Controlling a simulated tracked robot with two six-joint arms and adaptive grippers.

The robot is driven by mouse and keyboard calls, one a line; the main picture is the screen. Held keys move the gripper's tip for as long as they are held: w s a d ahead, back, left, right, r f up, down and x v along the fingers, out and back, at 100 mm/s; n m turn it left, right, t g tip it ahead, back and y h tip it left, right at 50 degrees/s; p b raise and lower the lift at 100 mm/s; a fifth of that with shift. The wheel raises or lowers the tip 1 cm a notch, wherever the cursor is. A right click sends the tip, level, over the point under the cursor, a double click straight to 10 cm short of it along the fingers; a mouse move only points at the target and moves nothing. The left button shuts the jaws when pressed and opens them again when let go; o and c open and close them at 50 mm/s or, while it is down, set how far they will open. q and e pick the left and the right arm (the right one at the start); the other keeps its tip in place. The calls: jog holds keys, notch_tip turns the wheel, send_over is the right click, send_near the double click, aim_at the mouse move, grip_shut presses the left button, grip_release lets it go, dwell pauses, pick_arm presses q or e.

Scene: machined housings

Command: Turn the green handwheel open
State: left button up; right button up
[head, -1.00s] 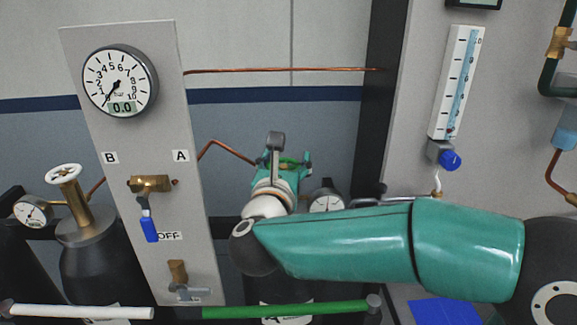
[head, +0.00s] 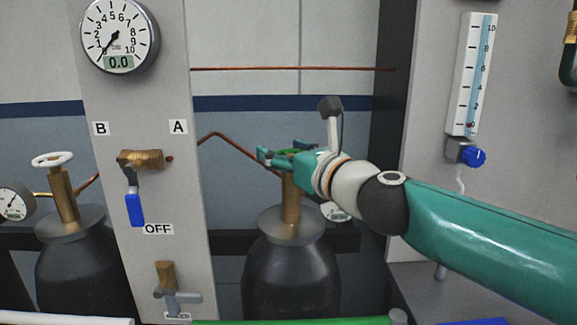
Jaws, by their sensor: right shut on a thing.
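The green handwheel (head: 302,143) sits on top of the brass valve (head: 291,205) of the right-hand dark gas cylinder (head: 291,270). Only a small part of its rim shows behind my gripper. My right gripper (head: 272,158) reaches in from the right at the wheel's height, its teal fingers at the wheel and shut on it. The exact contact is hidden by the gripper body. My left gripper is not in view.
A grey panel with a gauge (head: 119,36) reading 0.0 and a blue-handled valve (head: 135,208) stands left of the cylinder. Another cylinder with a white handwheel (head: 53,159) is at far left. A flowmeter (head: 471,75) with a blue knob is at right. A green rail (head: 290,321) runs in front.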

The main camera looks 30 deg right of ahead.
jog(key=shift+a+f+n+y, duration=0.1)
jog(key=shift+f+n+y, duration=0.1)
jog(key=shift+n+y, duration=0.45)
jog(key=shift+y+b, duration=0.3)
jog(key=shift+y, duration=0.05)
jog(key=o, duration=1)
jog(key=shift+r, duration=0.15)
jog(key=shift+s, duration=0.2)
jog(key=v, duration=1.1)
jog(key=shift+s+r, duration=0.1)
jog(key=shift+s, duration=0.25)
